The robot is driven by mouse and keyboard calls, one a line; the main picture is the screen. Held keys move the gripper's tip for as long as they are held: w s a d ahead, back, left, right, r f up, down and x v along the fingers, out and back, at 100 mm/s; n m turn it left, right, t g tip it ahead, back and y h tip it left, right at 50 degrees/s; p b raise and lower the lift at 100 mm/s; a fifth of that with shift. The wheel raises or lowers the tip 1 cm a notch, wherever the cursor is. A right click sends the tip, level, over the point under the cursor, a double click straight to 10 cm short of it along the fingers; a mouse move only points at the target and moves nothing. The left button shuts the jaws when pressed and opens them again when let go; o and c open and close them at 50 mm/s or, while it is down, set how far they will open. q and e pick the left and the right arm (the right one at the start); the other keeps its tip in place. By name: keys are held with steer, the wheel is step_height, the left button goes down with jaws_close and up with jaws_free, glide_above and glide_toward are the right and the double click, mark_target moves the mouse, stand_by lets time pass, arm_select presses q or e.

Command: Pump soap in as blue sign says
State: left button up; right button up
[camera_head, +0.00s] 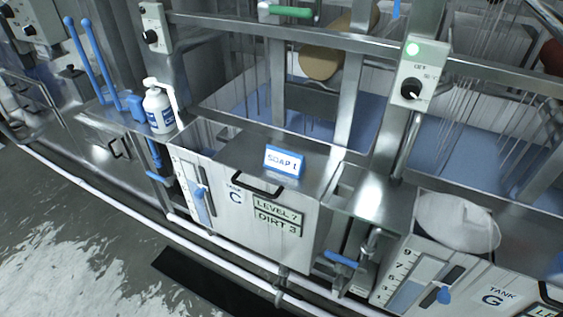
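A blue sign (284,161) reading "SOAP 1" stands on the metal lid above tank C. A white soap pump bottle (158,108) with a blue label stands upright on the metal ledge left of the sign, its spout pointing right and down toward the tank's narrow opening. Tank C (221,205) has a white front with a black handle, a "C" label, and plates reading "LEVEL 7" and "DIRT 3". Neither of my grippers shows in the head view.
Blue levers (92,60) rise at the left of the bottle. A control box with a knob (411,76) and a lit green lamp sits on the right post. Tank G (495,296) is at lower right, with a white cloth bag (457,222) above it. White pipes (110,203) run along the front.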

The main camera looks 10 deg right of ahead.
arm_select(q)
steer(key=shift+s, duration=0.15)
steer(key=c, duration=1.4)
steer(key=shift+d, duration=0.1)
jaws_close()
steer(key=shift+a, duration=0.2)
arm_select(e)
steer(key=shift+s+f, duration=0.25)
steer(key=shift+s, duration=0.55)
